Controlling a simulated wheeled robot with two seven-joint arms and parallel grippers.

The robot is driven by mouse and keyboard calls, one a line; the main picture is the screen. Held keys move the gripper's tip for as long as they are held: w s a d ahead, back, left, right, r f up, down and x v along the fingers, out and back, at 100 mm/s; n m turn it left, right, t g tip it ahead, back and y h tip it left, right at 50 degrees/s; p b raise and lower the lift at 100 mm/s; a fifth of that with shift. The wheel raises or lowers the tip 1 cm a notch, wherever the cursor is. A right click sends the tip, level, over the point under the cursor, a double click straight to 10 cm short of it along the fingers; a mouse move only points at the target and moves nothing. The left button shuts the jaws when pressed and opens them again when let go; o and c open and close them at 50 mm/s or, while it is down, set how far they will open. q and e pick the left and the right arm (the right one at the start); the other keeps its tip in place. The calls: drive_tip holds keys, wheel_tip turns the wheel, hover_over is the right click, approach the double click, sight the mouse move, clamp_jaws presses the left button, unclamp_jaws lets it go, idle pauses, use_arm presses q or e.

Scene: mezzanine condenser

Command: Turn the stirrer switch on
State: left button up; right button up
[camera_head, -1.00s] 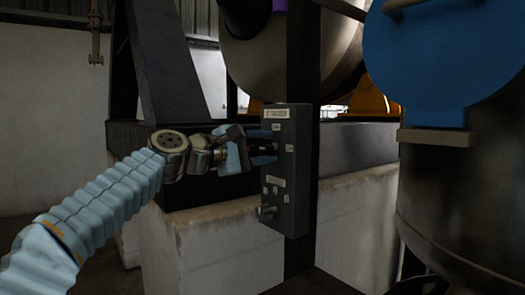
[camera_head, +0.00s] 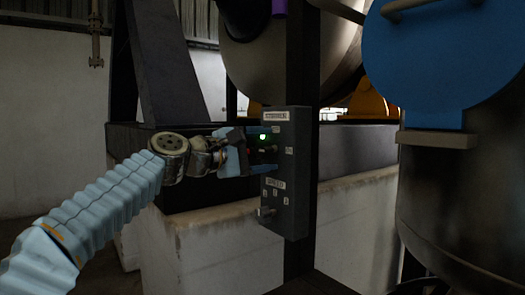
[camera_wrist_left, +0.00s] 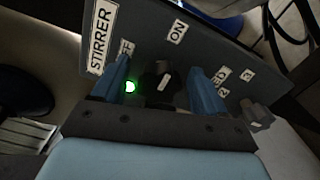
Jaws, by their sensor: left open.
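The stirrer switch, a black knob (camera_wrist_left: 160,82), is on the dark control panel (camera_head: 290,180) on a post. Its pale mark leans toward the ON label (camera_wrist_left: 176,32); the OFF label (camera_wrist_left: 127,48) is partly hidden by a finger. A green lamp (camera_head: 263,137) glows beside the knob; it also shows in the left wrist view (camera_wrist_left: 130,87). My left gripper (camera_head: 260,151) is open, its blue fingers on either side of the knob with visible gaps. The STIRRER label (camera_wrist_left: 101,35) is at the panel's end. My right gripper is out of view.
A second knob (camera_head: 265,212) sticks out low on the panel, under the speed label (camera_head: 275,184). A blue-topped tank (camera_head: 440,60) stands to the right. A pale concrete plinth (camera_head: 210,245) is below and behind the panel.

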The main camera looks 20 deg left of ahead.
use_arm(q)
drive_tip(key=shift+s+a, duration=0.25)
drive_tip(key=shift+s, duration=0.05)
drive_tip(key=b+v, duration=0.3)
drive_tip(key=v, duration=1)
